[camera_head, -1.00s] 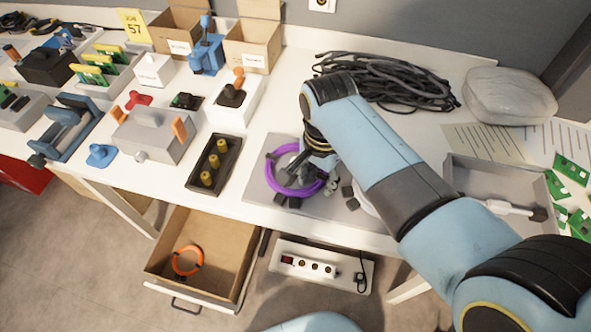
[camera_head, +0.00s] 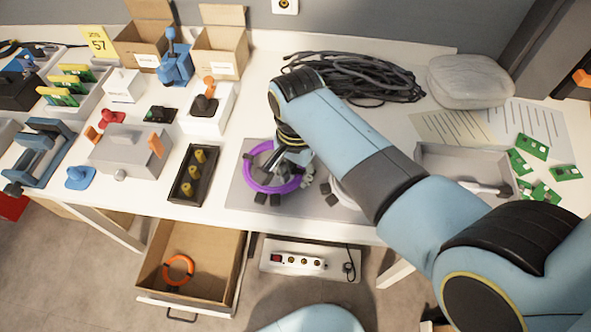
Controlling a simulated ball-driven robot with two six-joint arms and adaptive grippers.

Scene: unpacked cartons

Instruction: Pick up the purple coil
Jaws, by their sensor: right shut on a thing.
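The purple coil (camera_head: 254,184) is a ring with dark clips, over the grey mat (camera_head: 236,198) near the table's front edge. My right gripper (camera_head: 287,182) reaches down onto the coil's right side and is shut on it. The fingertips are partly hidden by the wrist, and I cannot tell whether the coil is clear of the mat. My left gripper is not in view.
A white coil lies right of my gripper, partly hidden by my arm. A black tray with yellow pegs (camera_head: 193,174) stands to the left. Dark cables (camera_head: 370,78) lie behind. An open drawer (camera_head: 215,283) below holds an orange coil (camera_head: 179,270).

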